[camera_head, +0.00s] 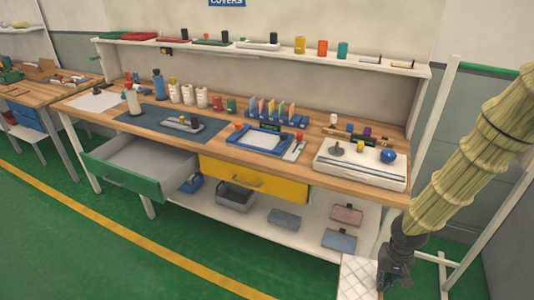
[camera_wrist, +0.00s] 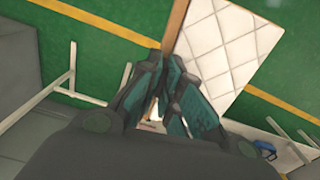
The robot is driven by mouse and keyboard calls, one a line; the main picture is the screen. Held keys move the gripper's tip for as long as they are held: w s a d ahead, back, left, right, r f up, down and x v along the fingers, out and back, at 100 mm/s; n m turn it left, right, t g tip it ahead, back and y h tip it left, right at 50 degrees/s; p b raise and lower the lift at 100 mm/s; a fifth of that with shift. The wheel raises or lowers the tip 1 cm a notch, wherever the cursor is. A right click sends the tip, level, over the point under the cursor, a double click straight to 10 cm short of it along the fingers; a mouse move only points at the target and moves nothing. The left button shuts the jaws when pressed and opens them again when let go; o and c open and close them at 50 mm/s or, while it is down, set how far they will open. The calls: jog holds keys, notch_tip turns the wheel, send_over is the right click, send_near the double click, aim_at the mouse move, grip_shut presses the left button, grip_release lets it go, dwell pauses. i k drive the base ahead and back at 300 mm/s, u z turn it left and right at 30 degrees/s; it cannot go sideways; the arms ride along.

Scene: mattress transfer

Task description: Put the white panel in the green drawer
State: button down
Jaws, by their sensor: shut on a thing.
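The white panel (camera_head: 357,278) has a quilted diamond pattern and a thin brown edge. It stands at the bottom right of the head view, in front of the bench's right end. My gripper (camera_head: 386,284) is shut on the panel's edge beside it. In the wrist view the panel (camera_wrist: 226,50) extends up and right from my fingers (camera_wrist: 172,105), over the green floor. The green drawer (camera_head: 122,178) is pulled out at the bench's left, grey inside and apparently empty. It is well to the left of my gripper.
The yellow drawer (camera_head: 255,180) beside it looks closed. The wooden bench top (camera_head: 215,150) carries bottles, a blue mat, a blue tray and a white board (camera_head: 362,165). Boxes lie on the lower shelf (camera_head: 265,228). A white post (camera_head: 433,120) stands near my arm. Floor in front is clear.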

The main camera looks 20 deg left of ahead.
aim_at(140, 166)
jog(key=z, duration=0.1)
jog(key=i, duration=0.4)
jog(key=u, duration=0.8)
jog(key=i, duration=0.75)
jog(key=u, duration=0.85)
